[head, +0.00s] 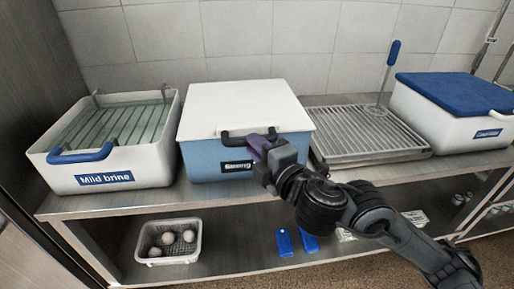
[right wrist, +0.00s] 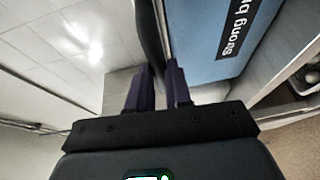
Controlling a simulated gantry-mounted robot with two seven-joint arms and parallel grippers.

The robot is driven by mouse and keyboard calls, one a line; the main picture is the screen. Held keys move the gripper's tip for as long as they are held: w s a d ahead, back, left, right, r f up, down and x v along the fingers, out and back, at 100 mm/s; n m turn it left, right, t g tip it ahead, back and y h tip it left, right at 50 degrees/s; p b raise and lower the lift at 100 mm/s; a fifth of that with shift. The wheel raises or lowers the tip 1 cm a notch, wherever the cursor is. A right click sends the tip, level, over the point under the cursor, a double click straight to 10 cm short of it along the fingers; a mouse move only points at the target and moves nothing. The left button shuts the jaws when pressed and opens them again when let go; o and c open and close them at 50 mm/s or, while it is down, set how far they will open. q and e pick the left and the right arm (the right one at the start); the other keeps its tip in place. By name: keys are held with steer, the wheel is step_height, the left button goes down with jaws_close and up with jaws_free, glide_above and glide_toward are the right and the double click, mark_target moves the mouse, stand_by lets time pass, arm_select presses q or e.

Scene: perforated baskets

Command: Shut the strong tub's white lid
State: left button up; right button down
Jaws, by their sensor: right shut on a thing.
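The strong tub (head: 207,163) is blue, with a dark label on its front, and stands on the shelf left of centre. Its white lid (head: 245,103) lies across the top, and I see no clear gap under its front edge. A black handle (head: 232,138) runs along the lid's front edge. My right gripper (head: 258,146), with purple fingers, is shut on the right part of this handle. In the right wrist view the gripper (right wrist: 160,88) has the dark handle bar between its fingers, beside the blue tub wall (right wrist: 210,40). My left gripper is not in view.
A mild brine tub (head: 150,170), open with a blue handle, stands at left. A wire rack (head: 365,133) with a blue-handled tool lies at right, then a blue-lidded tub (head: 430,125). Below are a basket of white balls (head: 150,253) and blue items (head: 285,243).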

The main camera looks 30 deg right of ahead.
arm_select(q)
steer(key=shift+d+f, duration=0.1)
arm_select(e)
steer(key=shift+w+d+f, duration=0.1)
steer(key=shift+w+f, duration=0.1)
steer(key=shift+f, duration=0.8)
steer(key=c, duration=1.1)
jaws_free()
steer(key=shift+s, duration=0.1)
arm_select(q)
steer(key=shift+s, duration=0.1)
arm_select(e)
steer(key=shift+o, duration=0.2)
steer(key=shift+r, duration=0.25)
